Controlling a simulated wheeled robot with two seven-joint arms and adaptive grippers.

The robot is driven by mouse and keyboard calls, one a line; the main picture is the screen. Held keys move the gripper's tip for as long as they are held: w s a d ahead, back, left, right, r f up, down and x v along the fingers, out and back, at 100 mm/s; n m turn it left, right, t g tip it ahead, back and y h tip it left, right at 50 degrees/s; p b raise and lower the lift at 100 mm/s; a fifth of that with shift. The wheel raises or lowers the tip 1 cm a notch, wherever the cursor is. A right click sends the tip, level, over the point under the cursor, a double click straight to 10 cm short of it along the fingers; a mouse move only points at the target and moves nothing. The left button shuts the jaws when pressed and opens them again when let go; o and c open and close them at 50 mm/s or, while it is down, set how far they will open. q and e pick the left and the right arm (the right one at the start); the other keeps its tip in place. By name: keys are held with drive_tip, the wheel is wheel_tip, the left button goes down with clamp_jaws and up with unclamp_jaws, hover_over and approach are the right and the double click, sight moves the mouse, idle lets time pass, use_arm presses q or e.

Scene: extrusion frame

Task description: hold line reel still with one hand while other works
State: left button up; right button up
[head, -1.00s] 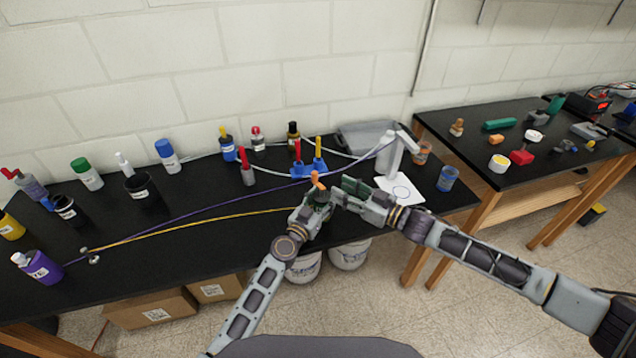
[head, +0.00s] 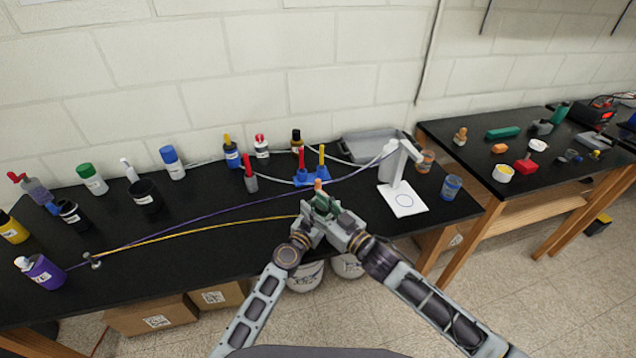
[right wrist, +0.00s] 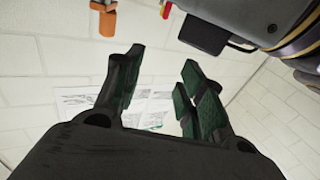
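No reel can be made out for certain. My left gripper (head: 314,208) is over the front edge of the black bench, with a small orange piece (head: 319,186) at its top. A yellow line (head: 200,230) runs from the left end of the bench to it. Whether its fingers are shut on anything is hidden. My right gripper (head: 328,204) is right against or just in front of it, and the two overlap in the head view. In the right wrist view my right gripper (right wrist: 160,85) has its fingers apart, with nothing seen between them. Orange pieces (right wrist: 205,35) show beyond them.
A purple line (head: 220,212) runs from near a purple bottle (head: 42,272) to a white stand (head: 395,165). Bottles and dark cups (head: 145,192) stand at the left. A blue rack (head: 308,178) stands behind the grippers. A second bench (head: 470,180) is at the right.

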drive_tip(key=m+t+h, duration=0.3)
drive_tip(key=m+h, duration=0.2)
drive_tip(key=h, duration=0.1)
approach(319, 184)
drive_tip(key=shift+s+d+f, duration=0.2)
drive_tip(key=shift+s, duration=0.25)
drive_tip(key=shift+n, duration=0.3)
drive_tip(key=shift+x, duration=6)
drive_tip(key=shift+d+r, duration=0.1)
drive_tip(key=shift+r, duration=0.1)
clamp_jaws()
